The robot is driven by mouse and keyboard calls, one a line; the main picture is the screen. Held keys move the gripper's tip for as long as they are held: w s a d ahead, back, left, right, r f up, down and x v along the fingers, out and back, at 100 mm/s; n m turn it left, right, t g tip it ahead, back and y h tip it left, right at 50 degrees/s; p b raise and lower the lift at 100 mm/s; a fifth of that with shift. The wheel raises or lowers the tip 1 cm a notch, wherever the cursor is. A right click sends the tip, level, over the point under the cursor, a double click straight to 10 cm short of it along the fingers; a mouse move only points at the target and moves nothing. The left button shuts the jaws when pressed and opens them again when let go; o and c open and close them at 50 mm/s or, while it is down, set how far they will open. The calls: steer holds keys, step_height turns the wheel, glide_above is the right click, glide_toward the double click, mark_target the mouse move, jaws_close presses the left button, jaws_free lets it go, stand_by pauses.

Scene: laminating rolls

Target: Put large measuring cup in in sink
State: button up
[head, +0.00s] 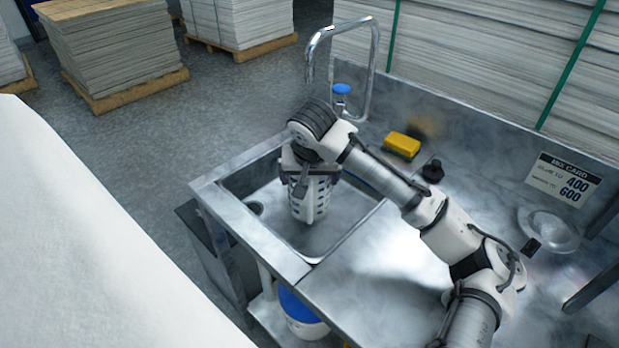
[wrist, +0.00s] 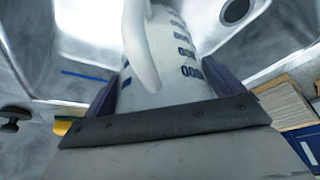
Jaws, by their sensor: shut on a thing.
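The large measuring cup (head: 311,198) is white with dark markings. It is upright in the sink basin in the head view, below my gripper. My gripper (head: 312,178) is over the sink, pointing down, and shut on the cup. In the wrist view the cup (wrist: 165,85) stands between my two dark fingers (wrist: 158,98), its white handle toward the camera. The steel sink (head: 345,229) surrounds the cup, with its drain at the left. I cannot tell whether the cup's base touches the sink floor.
A tall faucet (head: 372,65) and a blue-topped bottle (head: 341,97) stand behind the sink. A yellow sponge (head: 402,145) and a black knob (head: 433,171) are on the counter to its right. A clear dish (head: 549,229) lies further right. The front counter (head: 385,285) is bare.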

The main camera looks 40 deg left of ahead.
steer(key=shift+f, duration=0.35)
steer(key=o, duration=1.7)
steer(key=shift+f, duration=0.15)
steer(key=b+v, duration=0.1)
steer(key=v, duration=1.1)
